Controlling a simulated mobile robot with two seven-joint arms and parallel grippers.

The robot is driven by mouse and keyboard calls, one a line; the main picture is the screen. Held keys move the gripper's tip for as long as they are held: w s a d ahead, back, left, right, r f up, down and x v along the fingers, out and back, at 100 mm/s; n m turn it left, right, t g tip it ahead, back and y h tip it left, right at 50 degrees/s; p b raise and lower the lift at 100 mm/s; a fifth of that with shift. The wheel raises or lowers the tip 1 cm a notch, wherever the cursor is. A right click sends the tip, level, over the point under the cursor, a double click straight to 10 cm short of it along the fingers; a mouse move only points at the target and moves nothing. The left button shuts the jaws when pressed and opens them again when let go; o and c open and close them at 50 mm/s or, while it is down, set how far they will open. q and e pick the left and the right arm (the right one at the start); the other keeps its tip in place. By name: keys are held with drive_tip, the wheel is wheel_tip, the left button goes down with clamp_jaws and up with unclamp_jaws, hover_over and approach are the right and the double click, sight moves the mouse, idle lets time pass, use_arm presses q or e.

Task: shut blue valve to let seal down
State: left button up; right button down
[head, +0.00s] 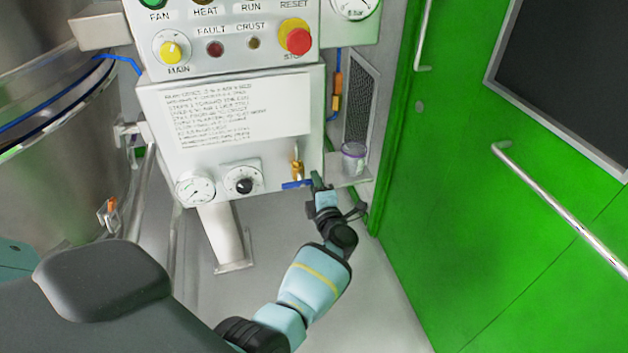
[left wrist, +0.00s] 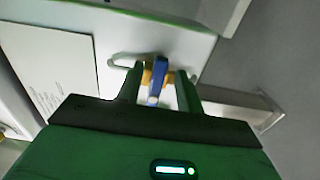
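The blue valve handle (head: 296,184) is a short bar below a brass valve body (head: 297,169) at the lower right of the white control panel. In the head view the handle looks roughly level, crosswise to the upright brass body. My left gripper (head: 316,181) is at the handle's right end. In the left wrist view the blue handle (left wrist: 159,72) lies between the two fingers of my left gripper (left wrist: 159,80), with brass (left wrist: 147,77) behind it. The fingers look apart, with gaps beside the handle. My right gripper is not in view.
A gauge (head: 195,188) and a black knob (head: 243,185) sit left of the valve. A small clear jar (head: 353,158) stands on a shelf to its right. A green door (head: 500,220) with a bar handle fills the right side. A steel vessel (head: 50,190) stands at left.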

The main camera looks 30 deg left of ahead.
use_arm(q)
drive_tip(key=p+v, duration=0.1)
drive_tip(key=v, duration=0.5)
drive_tip(key=shift+p, duration=0.35)
